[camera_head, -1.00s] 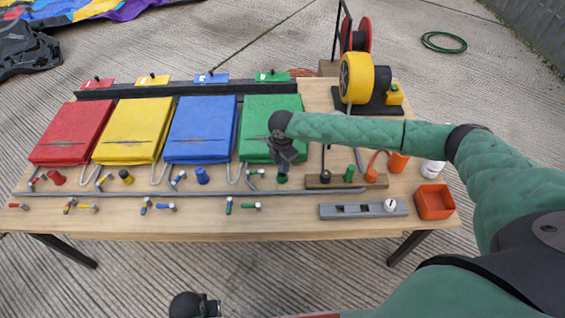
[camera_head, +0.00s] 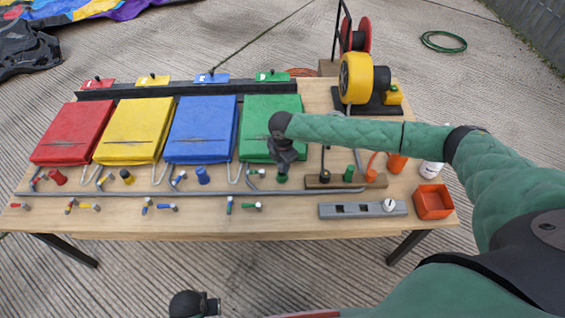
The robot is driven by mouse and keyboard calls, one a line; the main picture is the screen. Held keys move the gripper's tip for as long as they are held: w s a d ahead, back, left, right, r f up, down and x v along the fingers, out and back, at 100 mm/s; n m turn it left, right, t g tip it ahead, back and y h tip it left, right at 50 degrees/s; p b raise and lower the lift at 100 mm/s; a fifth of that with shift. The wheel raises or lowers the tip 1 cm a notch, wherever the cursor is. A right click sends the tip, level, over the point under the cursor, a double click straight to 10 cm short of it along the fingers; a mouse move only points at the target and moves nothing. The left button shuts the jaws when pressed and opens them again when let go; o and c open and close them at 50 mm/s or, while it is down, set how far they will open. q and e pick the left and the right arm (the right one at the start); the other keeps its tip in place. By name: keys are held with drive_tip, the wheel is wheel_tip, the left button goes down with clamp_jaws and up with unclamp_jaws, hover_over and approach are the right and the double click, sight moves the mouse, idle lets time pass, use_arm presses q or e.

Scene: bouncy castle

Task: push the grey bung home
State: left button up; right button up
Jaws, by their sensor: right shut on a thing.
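I do not clearly see a grey bung. A grey block (camera_head: 340,211) with dark square openings lies at the table's front right, with a pale round knob (camera_head: 389,205) at its right end. My right gripper (camera_head: 283,172) points down in front of the green pad (camera_head: 262,112). It is shut on a small green bung (camera_head: 282,179), whose upper part the gripper hides.
A wooden block (camera_head: 335,181) with dark and green pegs stands right of my right gripper. An orange tray (camera_head: 433,202) sits at the right edge. Small coloured valves line the front; my right arm crosses the table's right side.

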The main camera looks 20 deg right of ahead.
drive_tip(key=shift+f, duration=0.4)
drive_tip(key=shift+p, duration=0.5)
drive_tip(key=shift+f, duration=0.5)
idle(0.6)
drive_tip(key=shift+p, duration=0.45)
drive_tip(key=shift+f, duration=0.6)
idle(0.5)
drive_tip(key=shift+s, duration=0.1)
